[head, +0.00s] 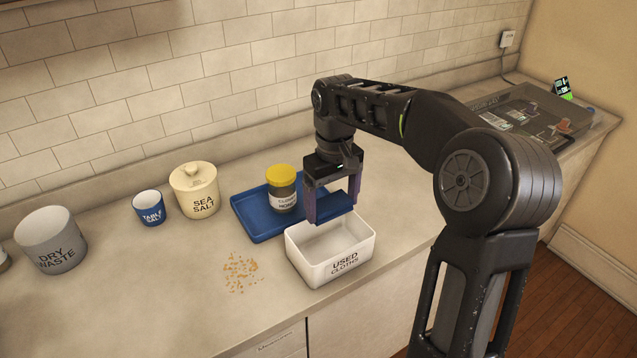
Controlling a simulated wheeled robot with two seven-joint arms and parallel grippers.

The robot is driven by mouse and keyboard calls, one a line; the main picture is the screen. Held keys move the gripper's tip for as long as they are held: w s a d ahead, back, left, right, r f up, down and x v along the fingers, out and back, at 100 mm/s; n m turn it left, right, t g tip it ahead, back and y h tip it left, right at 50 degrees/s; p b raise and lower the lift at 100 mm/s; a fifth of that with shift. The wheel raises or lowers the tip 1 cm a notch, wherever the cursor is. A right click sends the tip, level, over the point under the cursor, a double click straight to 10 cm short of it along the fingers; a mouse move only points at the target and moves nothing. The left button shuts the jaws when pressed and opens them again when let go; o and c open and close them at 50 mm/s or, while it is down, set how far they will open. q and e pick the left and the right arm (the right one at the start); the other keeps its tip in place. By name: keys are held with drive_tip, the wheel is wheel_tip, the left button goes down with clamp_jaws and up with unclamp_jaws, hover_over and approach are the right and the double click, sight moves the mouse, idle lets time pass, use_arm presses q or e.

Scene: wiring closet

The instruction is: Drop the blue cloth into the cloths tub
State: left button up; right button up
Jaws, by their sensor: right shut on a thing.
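My right gripper (333,212) is above the back part of the white tub (308,266) labelled "USED CLOTHS", pointing down. It is shut on the blue cloth (335,206), a small blue patch between the fingers. The cloth is partly hidden by the fingers, and its blue is close to that of the tray behind. The tub is open at the top, and the part of its inside that shows looks empty. My left gripper is not in view.
A blue tray (255,224) behind the tub holds a yellow-lidded jar (283,190). A sea salt crock (195,190), a table salt cup (148,208) and a dry waste pot (51,241) stand to the left. Crumbs (240,272) lie left of the tub. A grey tray (490,104) is at far right.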

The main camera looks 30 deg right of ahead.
drive_tip(key=shift+w+d+r, duration=0.15)
drive_tip(key=shift+w, duration=0.05)
drive_tip(key=shift+s+r, duration=0.1)
drive_tip(key=shift+s, duration=0.2)
drive_tip(key=shift+w+f+b, duration=0.15)
drive_tip(key=shift+f+b, duration=0.15)
drive_tip(key=shift+f, duration=0.1)
use_arm(q)
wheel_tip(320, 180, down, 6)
drive_tip(key=b, duration=0.6)
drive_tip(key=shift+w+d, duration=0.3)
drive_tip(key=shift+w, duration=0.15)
use_arm(e)
wheel_tip(320, 180, down, 8)
drive_tip(key=shift+r, duration=0.25)
drive_tip(key=o, duration=1.6)
wheel_tip(320, 180, up, 8)
drive_tip(key=p, duration=0.6)
drive_tip(key=shift+p, duration=0.3)
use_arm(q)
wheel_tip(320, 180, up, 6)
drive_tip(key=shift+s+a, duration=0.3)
